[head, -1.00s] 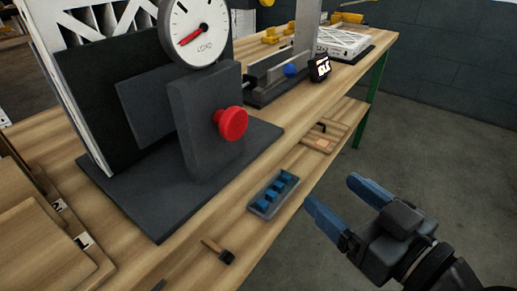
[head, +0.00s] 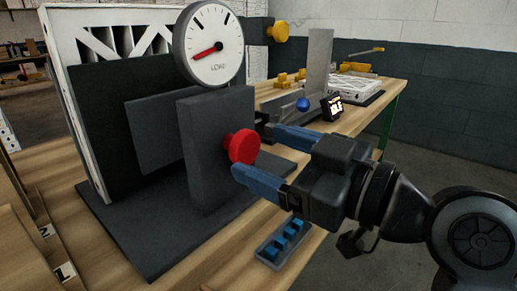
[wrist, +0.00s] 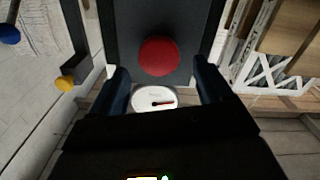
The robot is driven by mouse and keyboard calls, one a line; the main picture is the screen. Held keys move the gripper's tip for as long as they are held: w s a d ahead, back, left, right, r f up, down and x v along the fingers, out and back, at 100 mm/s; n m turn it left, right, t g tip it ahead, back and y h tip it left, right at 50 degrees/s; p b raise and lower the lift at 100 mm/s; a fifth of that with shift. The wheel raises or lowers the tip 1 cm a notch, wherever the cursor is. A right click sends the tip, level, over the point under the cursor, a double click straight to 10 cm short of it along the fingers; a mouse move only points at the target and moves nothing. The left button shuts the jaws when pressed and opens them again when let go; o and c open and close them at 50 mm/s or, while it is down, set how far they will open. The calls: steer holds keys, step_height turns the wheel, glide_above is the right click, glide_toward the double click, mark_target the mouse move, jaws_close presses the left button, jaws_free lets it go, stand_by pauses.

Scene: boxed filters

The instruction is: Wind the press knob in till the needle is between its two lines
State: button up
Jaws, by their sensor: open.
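The red press knob (head: 243,146) sticks out of the dark grey upright block of the press (head: 205,120). The white load gauge (head: 215,62) sits above the block. Its red needle points to the lower left, and two dark marks show along the upper part of the dial. My gripper (head: 262,160) is open, with its blue fingers on either side of the knob's near end; I cannot tell whether they touch it. In the wrist view the knob (wrist: 159,56) lies ahead, between and beyond the fingertips, and the gauge (wrist: 155,99) shows partly below it.
A white-framed filter (head: 75,45) stands behind the press's dark plates. A small tray (head: 283,243) with blue pieces lies on the bench below my gripper. A blue-knobbed fixture (head: 303,104) and a small display (head: 332,107) stand farther right.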

mark_target(244, 146)
steer(key=shift+x, duration=1.3)
steer(key=shift+c, duration=0.4)
steer(key=c, duration=0.9)
